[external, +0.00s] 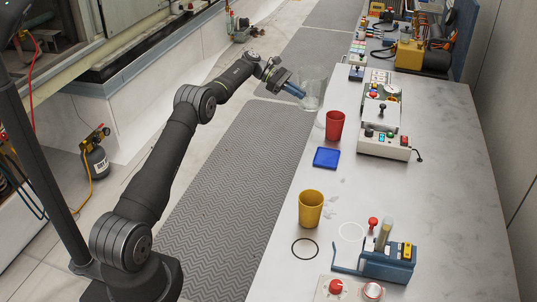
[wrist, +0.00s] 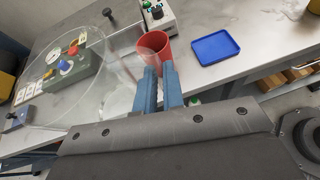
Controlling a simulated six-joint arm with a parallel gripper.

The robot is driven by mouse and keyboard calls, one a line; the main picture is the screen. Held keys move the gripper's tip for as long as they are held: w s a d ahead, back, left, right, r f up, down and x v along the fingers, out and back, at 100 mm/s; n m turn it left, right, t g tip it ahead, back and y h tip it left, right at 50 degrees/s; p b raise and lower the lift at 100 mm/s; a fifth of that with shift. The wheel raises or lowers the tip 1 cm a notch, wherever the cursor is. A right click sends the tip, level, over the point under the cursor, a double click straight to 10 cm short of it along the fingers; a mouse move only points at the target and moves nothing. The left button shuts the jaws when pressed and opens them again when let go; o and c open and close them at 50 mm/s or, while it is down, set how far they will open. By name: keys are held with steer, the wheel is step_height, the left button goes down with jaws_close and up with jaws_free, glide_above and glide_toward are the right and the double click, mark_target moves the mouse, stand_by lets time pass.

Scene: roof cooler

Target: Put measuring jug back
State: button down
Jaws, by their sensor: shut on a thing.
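My gripper (external: 296,90) is shut on the clear measuring jug (external: 313,87) and holds it near the far left edge of the table. In the wrist view, the blue fingers of my gripper (wrist: 158,88) are close together, and the transparent jug (wrist: 112,75) fills the left side with its wide round rim. The things behind show through it. Its exact tilt and its contact with the fingers are hard to make out. A white ring (external: 351,223) and a black ring (external: 304,257) are marked on the near part of the table.
A red cup (external: 335,126), a blue tray (external: 326,158) and a yellow cup (external: 311,209) stand along the table's left edge. A control box (external: 385,140) is behind them. A blue device (external: 389,262) with a lever stands beside the rings. The table's right side is clear.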

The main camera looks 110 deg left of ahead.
step_height(320, 180, up, 10)
steer(key=w+d+r+m+h, duration=0.1)
steer(key=w+d+r, duration=0.1)
steer(key=w+d, duration=0.95)
steer(key=w+d+r+h, duration=0.1)
steer(key=w+d+r, duration=0.2)
steer(key=w+d, duration=0.85)
steer(key=w+d+f+m, duration=0.1)
steer(key=w+d+f, duration=0.15)
steer(key=d, duration=0.95)
steer(key=w+d+f, duration=0.2)
steer(key=w+d, duration=0.2)
steer(key=d, duration=0.9)
steer(key=s+a+f, duration=0.2)
steer(key=a+f, duration=0.9)
steer(key=f, duration=0.5)
steer(key=shift+a+f+h, duration=0.2)
steer(key=shift+a+h, duration=0.1)
steer(key=shift+f, duration=0.1)
